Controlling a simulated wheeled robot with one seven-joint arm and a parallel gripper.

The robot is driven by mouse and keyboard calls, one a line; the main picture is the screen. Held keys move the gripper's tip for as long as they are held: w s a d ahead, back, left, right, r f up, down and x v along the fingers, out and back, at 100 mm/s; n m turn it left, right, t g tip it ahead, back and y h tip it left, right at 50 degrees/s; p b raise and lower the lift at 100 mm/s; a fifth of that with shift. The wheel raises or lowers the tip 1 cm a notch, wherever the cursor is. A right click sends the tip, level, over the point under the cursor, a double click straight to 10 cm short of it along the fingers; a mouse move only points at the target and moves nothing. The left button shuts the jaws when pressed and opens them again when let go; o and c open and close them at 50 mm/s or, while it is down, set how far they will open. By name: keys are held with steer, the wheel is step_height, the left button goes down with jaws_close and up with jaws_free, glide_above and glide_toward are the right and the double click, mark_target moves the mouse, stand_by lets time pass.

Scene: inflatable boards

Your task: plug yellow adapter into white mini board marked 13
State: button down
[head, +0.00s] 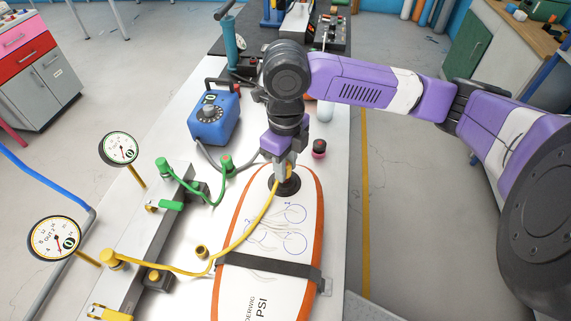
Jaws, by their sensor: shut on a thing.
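The white mini board (252,262) with an orange rim lies on the grey-white bench, strapped down by a dark band. Lettering ending in "PSI" shows on it; I cannot read a 13. My gripper (281,174) points down over the board's far end, shut on the yellow adapter (289,172), which is mostly hidden by the fingers. Directly beneath is the board's dark round valve (284,188). I cannot tell whether the adapter touches or sits in the valve. A yellow hose (240,235) runs from the adapter back to the manifold at left.
A manifold (135,240) with green and yellow fittings and two gauges (53,239) stands left. A blue pump box (214,118) stands behind. A loose yellow ring (201,252) lies left of the board. A dark red-topped knob (319,148) stands right of my gripper.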

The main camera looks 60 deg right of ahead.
steer(key=shift+f+b, duration=0.35)
steer(key=shift+f, duration=0.1)
steer(key=c, duration=1)
jaws_free()
steer(key=shift+r, duration=0.15)
step_height(320, 180, up, 8)
steer(key=shift+f, duration=0.2)
